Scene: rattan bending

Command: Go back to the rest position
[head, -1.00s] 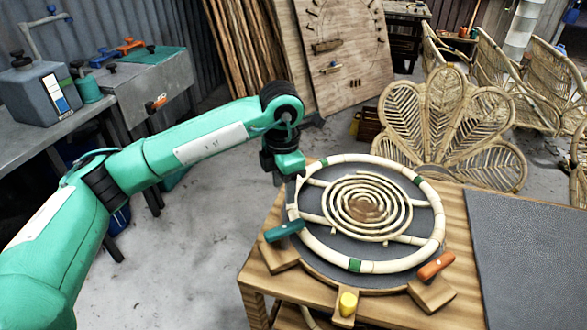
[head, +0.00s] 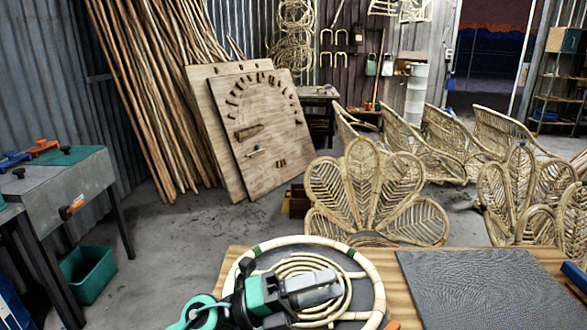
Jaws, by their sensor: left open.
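My left gripper (head: 318,287) shows at the bottom of the head view, its arm folded low beside it. It is open, with nothing seen between its fingers. In the picture it covers part of a pale rattan ring (head: 371,272) with green bands and the rattan spiral (head: 285,269) inside it. I cannot tell how high above them it is. The ring rests on the dark round plate of a wooden workbench (head: 234,262), and its near part is cut off by the picture's edge. My right gripper is not in view.
A dark textured mat (head: 485,285) lies on the bench at right. A fan-shaped rattan chair back (head: 372,190) stands behind it. A grey metal table (head: 75,185) and a green bin (head: 88,273) are at left. Boards with pegs (head: 250,125) lean behind.

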